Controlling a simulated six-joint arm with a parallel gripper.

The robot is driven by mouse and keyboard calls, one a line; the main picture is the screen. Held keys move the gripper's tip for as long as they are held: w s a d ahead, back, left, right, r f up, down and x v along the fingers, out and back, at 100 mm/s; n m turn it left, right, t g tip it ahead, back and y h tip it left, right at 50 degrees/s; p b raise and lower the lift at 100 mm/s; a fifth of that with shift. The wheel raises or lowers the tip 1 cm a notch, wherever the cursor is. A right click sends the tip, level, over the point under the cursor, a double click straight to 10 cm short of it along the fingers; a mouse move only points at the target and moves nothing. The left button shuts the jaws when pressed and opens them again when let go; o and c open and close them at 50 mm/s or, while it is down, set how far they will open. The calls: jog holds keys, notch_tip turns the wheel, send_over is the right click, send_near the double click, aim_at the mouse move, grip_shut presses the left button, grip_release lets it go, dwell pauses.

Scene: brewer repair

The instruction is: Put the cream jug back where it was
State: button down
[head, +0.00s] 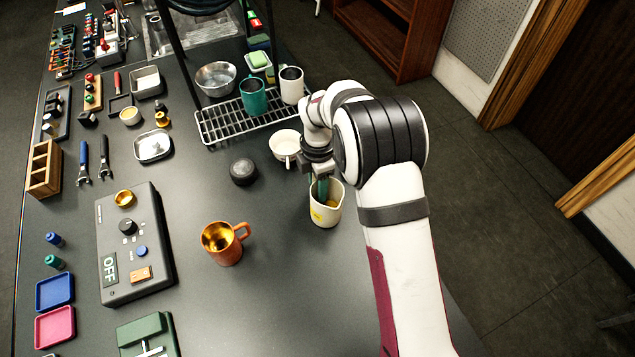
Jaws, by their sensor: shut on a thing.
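The cream jug (326,212) is a pale, tapered vessel with a small yellow mark on its side. It stands roughly upright right of the middle of the dark worktop, with something yellowish inside it. My gripper (319,187) points down at the jug's rim and is shut on it at the near-left wall. A dark green part shows at the fingertips, and I cannot tell what it is. The arm hides part of the grip. I cannot tell whether the jug's base touches the worktop.
An orange mug (223,245) stands to the left of the jug. A white cup (285,146) and a black round knob (243,171) are behind it. A wire rack (213,128) holds a teal mug (253,98) and a white mug (291,86). Worktop in front of the jug is clear.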

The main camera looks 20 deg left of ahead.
jog(key=shift+c, duration=1.4)
grip_release()
jog(key=shift+f, duration=0.1)
notch_tip(320, 180, up, 12)
jog(key=shift+r, duration=0.2)
jog(key=s+d+r+m+y, duration=0.1)
jog(key=s+d+r+m, duration=0.35)
jog(key=d+m, duration=0.35)
jog(key=s+d+r+m, duration=0.4)
jog(key=s+d+m, duration=0.1)
jog(key=d+m, duration=0.25)
jog(key=s+d+f+m, duration=0.1)
jog(key=s+d+m, duration=0.2)
jog(key=s+m, duration=0.5)
jog(key=s+d+f+m, duration=0.1)
jog(key=s+d+m, duration=0.3)
jog(key=s+m, duration=0.5)
jog(key=shift+d+y, duration=0.15)
jog(key=shift+y, duration=0.25)
